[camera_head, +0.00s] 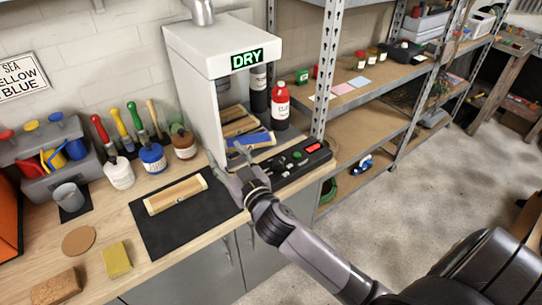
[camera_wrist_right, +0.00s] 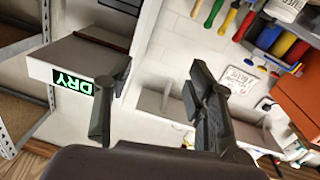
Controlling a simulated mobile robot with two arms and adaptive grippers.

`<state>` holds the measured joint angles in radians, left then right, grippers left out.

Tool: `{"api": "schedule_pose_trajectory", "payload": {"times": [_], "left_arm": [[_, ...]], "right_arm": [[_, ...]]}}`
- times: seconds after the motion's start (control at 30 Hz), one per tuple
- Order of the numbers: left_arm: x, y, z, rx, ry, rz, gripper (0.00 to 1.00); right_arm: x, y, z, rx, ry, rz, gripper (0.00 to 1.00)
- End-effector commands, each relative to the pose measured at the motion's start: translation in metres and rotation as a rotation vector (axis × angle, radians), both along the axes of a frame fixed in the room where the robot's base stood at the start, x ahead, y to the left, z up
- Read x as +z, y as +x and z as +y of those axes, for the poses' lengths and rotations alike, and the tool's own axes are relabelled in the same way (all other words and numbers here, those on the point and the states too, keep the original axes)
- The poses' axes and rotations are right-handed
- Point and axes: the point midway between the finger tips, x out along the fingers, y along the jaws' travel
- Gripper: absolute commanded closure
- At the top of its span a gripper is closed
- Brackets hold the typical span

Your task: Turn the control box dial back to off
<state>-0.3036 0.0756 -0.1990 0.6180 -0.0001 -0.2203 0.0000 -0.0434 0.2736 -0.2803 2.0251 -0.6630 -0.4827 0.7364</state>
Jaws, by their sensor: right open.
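The black control box (camera_head: 292,165) lies at the right front edge of the workbench, with a red button, a green button and several dark knobs on top. I cannot tell which knob is the dial or where it points; the gripper may hide the box's left end. My right gripper (camera_head: 232,162) is open, just left of the box and in front of the white booth. Its two spread fingers also show in the wrist view (camera_wrist_right: 150,105), with nothing between them. My left gripper is not in view.
The white booth (camera_head: 200,95) shows a lit green DRY sign (camera_head: 247,59), also seen in the wrist view (camera_wrist_right: 72,82). A red bottle (camera_head: 280,105) stands behind the box. A wooden piece (camera_head: 175,194) lies on a black mat (camera_head: 165,235). Metal shelving (camera_head: 328,70) rises at right.

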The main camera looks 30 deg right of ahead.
Motion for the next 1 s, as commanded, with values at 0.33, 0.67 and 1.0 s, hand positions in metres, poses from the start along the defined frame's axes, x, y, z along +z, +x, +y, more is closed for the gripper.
{"api": "schedule_pose_trajectory", "payload": {"times": [0.33,0.67,1.0], "left_arm": [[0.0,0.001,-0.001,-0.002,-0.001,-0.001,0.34],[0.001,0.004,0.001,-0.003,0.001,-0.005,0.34],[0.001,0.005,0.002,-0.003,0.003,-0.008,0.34]], "right_arm": [[0.094,0.045,0.098,0.521,-0.163,-0.375,0.5],[0.034,0.067,0.122,1.14,-0.556,0.053,0.5],[0.009,0.071,-0.092,0.871,-0.688,1.143,0.5]]}}
